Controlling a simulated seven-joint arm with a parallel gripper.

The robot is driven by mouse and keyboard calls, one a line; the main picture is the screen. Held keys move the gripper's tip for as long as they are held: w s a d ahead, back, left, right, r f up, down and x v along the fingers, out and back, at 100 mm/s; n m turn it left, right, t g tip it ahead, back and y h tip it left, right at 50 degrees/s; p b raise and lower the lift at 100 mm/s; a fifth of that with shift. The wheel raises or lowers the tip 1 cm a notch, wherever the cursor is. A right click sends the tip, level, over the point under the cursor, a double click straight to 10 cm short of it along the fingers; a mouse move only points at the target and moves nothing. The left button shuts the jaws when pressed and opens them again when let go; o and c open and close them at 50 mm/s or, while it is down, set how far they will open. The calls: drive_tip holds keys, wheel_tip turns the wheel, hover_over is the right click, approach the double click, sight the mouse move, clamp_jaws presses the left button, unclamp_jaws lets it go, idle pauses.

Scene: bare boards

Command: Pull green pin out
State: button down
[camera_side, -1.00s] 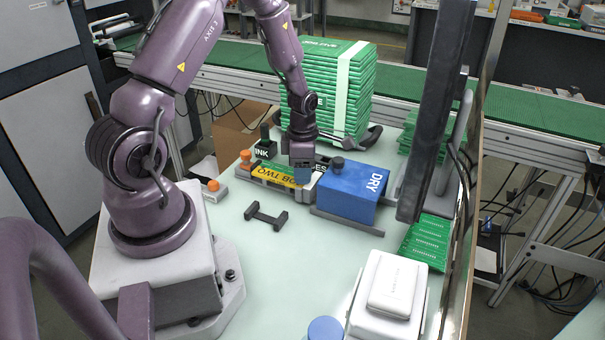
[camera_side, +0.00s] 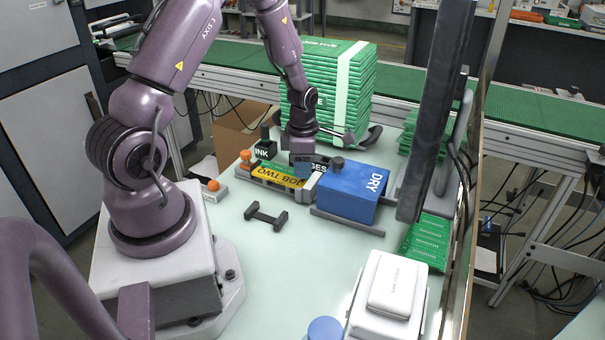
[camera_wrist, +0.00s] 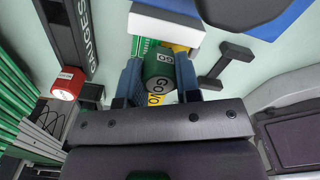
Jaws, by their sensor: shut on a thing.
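In the side view my gripper (camera_side: 302,164) is over the back right part of a low fixture with a yellow "JOB TWO" plate (camera_side: 282,180). The pin is hidden there behind the fingers. I cannot tell whether its lower end is still in the fixture.
A blue "DRY" box (camera_side: 352,188) stands close to the right. A dark labelled bar (camera_wrist: 68,35) and a red-topped knob (camera_wrist: 68,82) are nearby. A black bracket (camera_side: 266,217) lies in front. A green board stack (camera_side: 322,85) rises behind. The front bench is mostly clear.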

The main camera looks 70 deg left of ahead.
drive_tip(key=shift+r, duration=0.2)
drive_tip(key=shift+r, duration=3.05)
